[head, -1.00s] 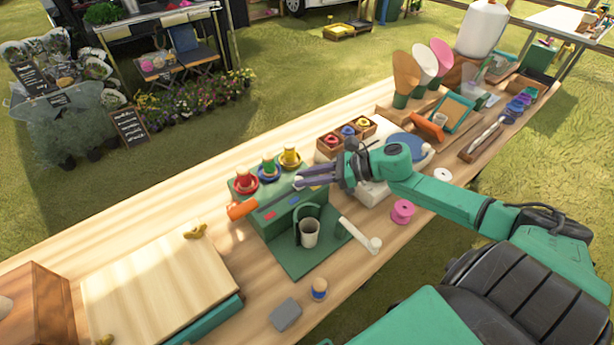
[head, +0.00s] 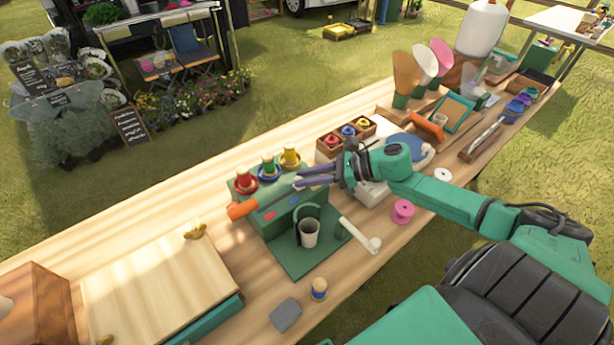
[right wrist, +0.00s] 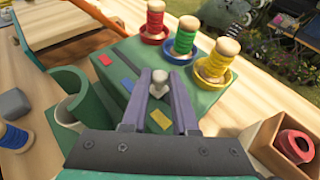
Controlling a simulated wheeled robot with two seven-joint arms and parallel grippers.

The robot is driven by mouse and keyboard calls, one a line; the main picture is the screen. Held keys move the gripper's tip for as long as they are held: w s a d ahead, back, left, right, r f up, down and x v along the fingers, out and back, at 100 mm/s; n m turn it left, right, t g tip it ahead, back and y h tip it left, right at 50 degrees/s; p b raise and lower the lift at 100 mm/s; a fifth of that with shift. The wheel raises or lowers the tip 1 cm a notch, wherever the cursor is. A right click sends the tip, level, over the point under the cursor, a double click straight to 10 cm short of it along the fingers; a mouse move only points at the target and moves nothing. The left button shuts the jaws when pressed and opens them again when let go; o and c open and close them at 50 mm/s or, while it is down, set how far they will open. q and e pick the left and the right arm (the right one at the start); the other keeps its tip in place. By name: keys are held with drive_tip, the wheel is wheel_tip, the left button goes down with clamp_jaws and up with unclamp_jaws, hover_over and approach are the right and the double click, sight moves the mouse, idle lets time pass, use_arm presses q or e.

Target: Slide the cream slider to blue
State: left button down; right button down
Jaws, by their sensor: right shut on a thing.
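The cream slider (right wrist: 160,78) is a small pale knob on top of the green box (right wrist: 115,95). In the right wrist view it sits between the purple fingertips of my right gripper (right wrist: 158,88), which is shut on it. In the head view my right gripper (head: 300,182) reaches over the box from the right and largely hides the knob. The box top has a red mark (right wrist: 105,60), a blue mark (right wrist: 127,83) and a yellow mark (right wrist: 160,118). The slider is near the blue mark, seemingly towards the yellow one. My left gripper is not in view.
Red, green and yellow spools (head: 269,166) stand in dishes along the box's far edge. An orange-handled tool (head: 242,209) lies at its left end. A wooden crate (head: 326,148) stands at the right.

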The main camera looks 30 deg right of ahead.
sight(297, 195)
idle(0.3)
drive_tip(key=shift+s+a, duration=0.15)
drive_tip(key=shift+a, duration=0.75)
drive_tip(key=shift+s+a, duration=0.1)
drive_tip(key=shift+a, duration=0.8)
drive_tip(key=c, duration=0.7)
unclamp_jaws()
drive_tip(key=shift+d, duration=0.1)
drive_tip(key=p+v, duration=0.1)
drive_tip(key=v, duration=1.3)
drive_tip(key=shift+s+d+r, duration=0.1)
drive_tip(key=shift+s, duration=0.15)
